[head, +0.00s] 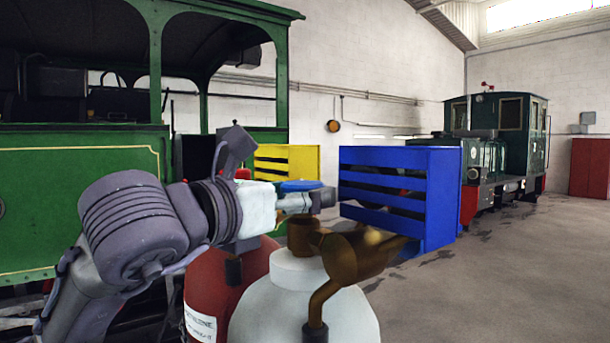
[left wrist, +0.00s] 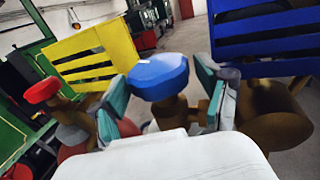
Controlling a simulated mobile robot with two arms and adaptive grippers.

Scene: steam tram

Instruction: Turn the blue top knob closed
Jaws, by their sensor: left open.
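The blue top knob (left wrist: 158,76) is a round blue handwheel on a brass stem (left wrist: 168,108). In the head view the blue knob (head: 300,186) shows just above my left gripper (head: 312,201), partly hidden behind it. The stem belongs to the white gas cylinder (head: 300,305). In the left wrist view my left gripper (left wrist: 161,88) is open, with one teal-padded finger on each side of the knob. I cannot tell whether either finger touches it. My right gripper is not in view.
A brown regulator (head: 352,256) sits on the cylinder's front right. A red cylinder (head: 205,285) stands left, with a red knob (left wrist: 43,90). Yellow (head: 268,152) and blue (head: 432,195) slatted crates stand behind. A green tram (head: 80,190) is at left. Floor at right is clear.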

